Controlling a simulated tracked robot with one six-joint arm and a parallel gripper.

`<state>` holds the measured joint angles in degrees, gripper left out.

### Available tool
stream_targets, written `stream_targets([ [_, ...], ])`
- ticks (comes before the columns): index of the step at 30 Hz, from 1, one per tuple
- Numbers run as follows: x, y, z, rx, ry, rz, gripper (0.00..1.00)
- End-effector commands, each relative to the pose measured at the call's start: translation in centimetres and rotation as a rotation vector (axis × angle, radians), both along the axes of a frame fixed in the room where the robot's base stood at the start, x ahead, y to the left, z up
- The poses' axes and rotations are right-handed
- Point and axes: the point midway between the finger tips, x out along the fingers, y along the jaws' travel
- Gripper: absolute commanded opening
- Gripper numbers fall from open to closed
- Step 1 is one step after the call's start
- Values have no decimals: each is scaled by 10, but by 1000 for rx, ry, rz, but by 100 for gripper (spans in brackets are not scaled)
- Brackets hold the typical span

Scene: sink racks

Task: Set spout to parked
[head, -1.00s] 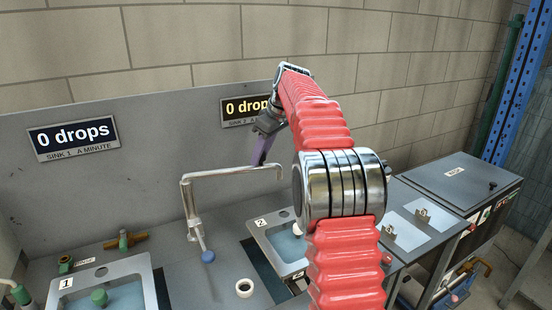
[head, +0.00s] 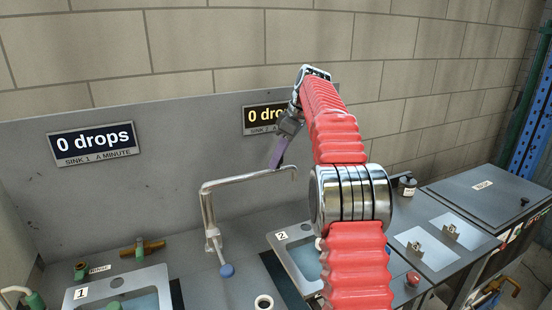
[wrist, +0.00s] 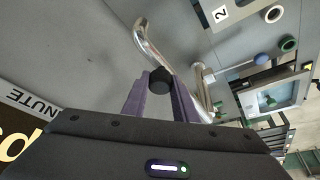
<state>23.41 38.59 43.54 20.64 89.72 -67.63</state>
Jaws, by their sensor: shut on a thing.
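The spout (head: 240,181) is a bent silver pipe that rises from its base between the two sinks. Its arm reaches right, near sink 2, and its end turns down. It also shows in the wrist view (wrist: 151,48). My gripper (wrist: 160,92) has purple fingers, shut on a black knob (wrist: 159,75) right beside the pipe. In the head view my gripper (head: 276,163) meets the spout's arm toward its outer end. The knob is hidden there. A rod with a blue ball (head: 226,270) projects from the spout's base.
Sink 1 (head: 75,296) lies at the left and sink 2 (head: 283,250) at the right, partly behind my arm. The back panel carries a sign (head: 95,143) reading 0 drops.

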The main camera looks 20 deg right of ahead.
Motion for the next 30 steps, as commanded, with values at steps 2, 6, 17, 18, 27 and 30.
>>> stream_targets([
  [2,4,2,3,4,-16,0,27],
  [6,3,0,2,4,-12,-4,37],
  [17,0,-4,2,3,-8,-9,44],
  [18,0,-4,3,3,-9,-8,44],
  [27,-5,-11,22,2,-9,-10,44],
  [30,-8,-14,31,3,-9,-10,44],
])
